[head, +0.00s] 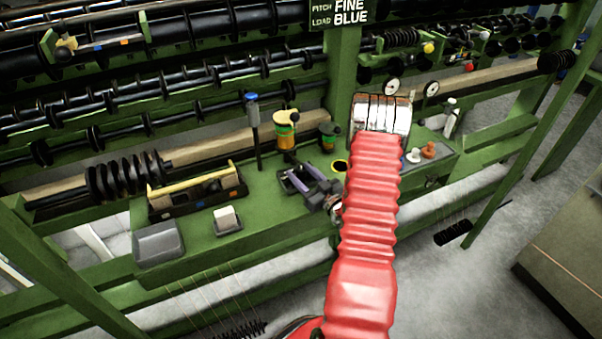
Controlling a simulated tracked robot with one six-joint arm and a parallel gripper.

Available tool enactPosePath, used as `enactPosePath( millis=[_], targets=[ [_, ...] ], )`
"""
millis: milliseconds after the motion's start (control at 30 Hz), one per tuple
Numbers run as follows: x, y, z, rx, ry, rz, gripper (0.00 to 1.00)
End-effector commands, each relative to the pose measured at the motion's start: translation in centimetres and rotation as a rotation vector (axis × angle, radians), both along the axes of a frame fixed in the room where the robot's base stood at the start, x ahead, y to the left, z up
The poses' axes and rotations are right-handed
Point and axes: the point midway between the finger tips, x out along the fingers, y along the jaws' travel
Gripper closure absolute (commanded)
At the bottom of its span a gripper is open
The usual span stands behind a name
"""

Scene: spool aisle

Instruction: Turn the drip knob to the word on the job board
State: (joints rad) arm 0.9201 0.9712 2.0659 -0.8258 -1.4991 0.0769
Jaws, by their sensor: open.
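The job board (338,13) hangs at the top edge, partly cut off. Its visible lines read PITCH FINE and LOAD BLUE; no drip line shows. I cannot tell for sure which part is the drip knob, and no words around one are readable. My red-sleeved arm hides part of the bench.
A blue-topped post (252,130) and a small dark green pot (328,137) flank the cup. A grey tray (158,243), a white block (227,218) and a yellow-handled tool tray (195,188) lie left. Two gauges (391,86) (432,88) are right. Green posts frame the bench.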

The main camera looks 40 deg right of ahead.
Motion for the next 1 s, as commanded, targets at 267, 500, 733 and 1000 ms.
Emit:
enactPosePath(
  millis=[267,500,733,1000],
  targets=[
    [0.39,-0.04,0.01,0.000,0.000,0.000,0.54],
    [0.37,-0.05,0.03,0.000,-0.001,0.000,0.66],
    [0.36,-0.02,0.03,0.000,-0.001,0.000,0.82],
    [0.37,0.02,0.03,0.000,-0.001,0.001,0.95]
  ],
)
